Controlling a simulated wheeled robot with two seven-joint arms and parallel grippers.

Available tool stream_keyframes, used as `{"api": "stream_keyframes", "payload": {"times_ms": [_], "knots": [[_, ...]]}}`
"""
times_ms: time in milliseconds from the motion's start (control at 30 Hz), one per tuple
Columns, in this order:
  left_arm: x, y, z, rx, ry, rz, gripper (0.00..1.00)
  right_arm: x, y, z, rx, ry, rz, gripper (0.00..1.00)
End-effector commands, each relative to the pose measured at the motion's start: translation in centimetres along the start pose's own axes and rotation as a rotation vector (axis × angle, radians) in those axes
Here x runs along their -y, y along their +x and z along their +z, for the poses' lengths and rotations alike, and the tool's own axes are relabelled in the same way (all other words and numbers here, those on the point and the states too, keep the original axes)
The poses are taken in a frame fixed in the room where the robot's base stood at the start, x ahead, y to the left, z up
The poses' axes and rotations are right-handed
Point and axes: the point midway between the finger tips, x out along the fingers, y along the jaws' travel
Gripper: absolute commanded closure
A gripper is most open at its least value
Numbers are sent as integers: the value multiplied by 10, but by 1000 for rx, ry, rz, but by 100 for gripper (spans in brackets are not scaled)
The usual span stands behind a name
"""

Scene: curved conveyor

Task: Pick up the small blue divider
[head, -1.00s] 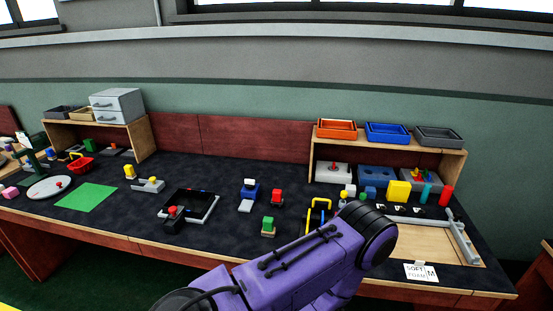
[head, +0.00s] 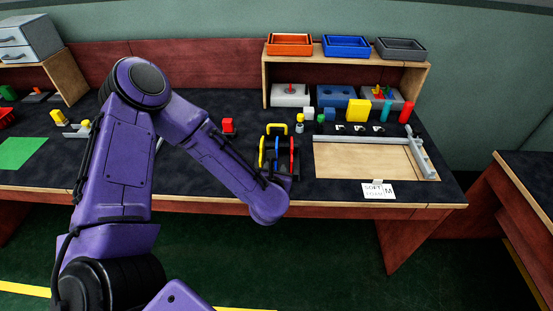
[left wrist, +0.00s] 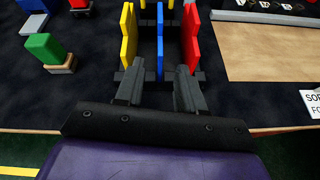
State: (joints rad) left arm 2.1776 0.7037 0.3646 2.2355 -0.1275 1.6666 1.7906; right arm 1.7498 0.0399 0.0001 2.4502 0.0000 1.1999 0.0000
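The small blue divider (head: 277,150) stands upright in a dark rack between a yellow divider (head: 262,151) and a red divider (head: 291,153). In the left wrist view the blue divider (left wrist: 160,42) is a thin upright plate running away from me. My left gripper (left wrist: 158,92) is open and empty, with its fingertips at the near end of the rack. One finger is left of the blue divider's line and the other right of it. I cannot tell whether they touch anything. In the head view the fingers are hard to make out beyond my forearm. My right gripper is not in view.
A wooden board (head: 365,160) with grey rails lies right of the rack, with a white card (head: 378,190) at its front. A red block (head: 228,125) stands to the left. A wooden shelf (head: 266,80) bears orange, blue and grey trays behind.

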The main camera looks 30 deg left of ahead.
Motion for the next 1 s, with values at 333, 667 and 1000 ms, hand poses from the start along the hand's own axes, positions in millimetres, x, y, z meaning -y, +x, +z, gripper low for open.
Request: {"api": "stream_keyframes", "payload": {"times_ms": [333, 667, 1000], "knots": [[-4, 50, 22, 34, -178, 24, 62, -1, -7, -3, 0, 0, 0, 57], [-3, 100, 20, 33, -172, 23, 62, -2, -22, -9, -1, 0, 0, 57], [-2, 110, 18, 32, -173, 20, 71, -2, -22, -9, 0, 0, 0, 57]]}}
